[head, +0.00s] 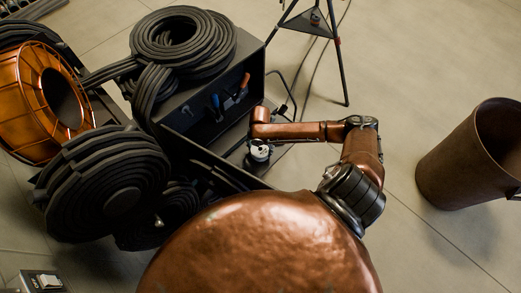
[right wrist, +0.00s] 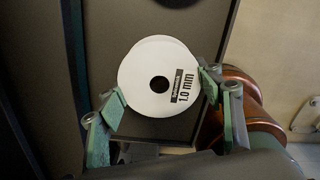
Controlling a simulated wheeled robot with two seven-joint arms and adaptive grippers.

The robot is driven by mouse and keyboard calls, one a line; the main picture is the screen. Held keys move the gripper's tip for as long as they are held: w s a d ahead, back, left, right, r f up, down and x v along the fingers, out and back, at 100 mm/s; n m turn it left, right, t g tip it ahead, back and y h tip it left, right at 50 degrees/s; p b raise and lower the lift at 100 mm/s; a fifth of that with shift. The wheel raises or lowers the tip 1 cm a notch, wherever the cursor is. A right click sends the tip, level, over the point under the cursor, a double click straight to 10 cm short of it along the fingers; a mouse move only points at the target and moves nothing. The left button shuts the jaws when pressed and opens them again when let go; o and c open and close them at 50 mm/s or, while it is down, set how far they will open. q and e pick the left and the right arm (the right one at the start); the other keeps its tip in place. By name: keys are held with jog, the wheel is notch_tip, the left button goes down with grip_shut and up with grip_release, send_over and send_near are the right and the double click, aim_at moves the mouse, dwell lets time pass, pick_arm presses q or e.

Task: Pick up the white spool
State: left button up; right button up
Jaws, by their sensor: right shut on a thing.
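The white spool (right wrist: 146,62) is a round disc with a dark centre hole and a "1.0 mm" label, seen face-on in the right wrist view. My right gripper (right wrist: 163,92) is shut on it, with one green finger at its left edge and one at its right. In the head view the spool (head: 260,150) shows small and partly hidden at the end of my right arm, by the black box. I cannot tell whether it touches the surface below. My left gripper is not in view.
A black tool box (head: 205,125) with coiled black hose (head: 180,40) on top stands left of my right arm. Large black coils (head: 100,185) and an orange reel (head: 28,100) lie further left. A brown bin (head: 455,160) stands right. A tripod (head: 340,70) stands behind. Floor between is clear.

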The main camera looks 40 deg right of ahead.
jog(key=s+a+r+p, duration=0.2)
jog(key=s+a+r, duration=0.7)
jog(key=r, duration=0.3)
jog(key=shift+a, duration=0.8)
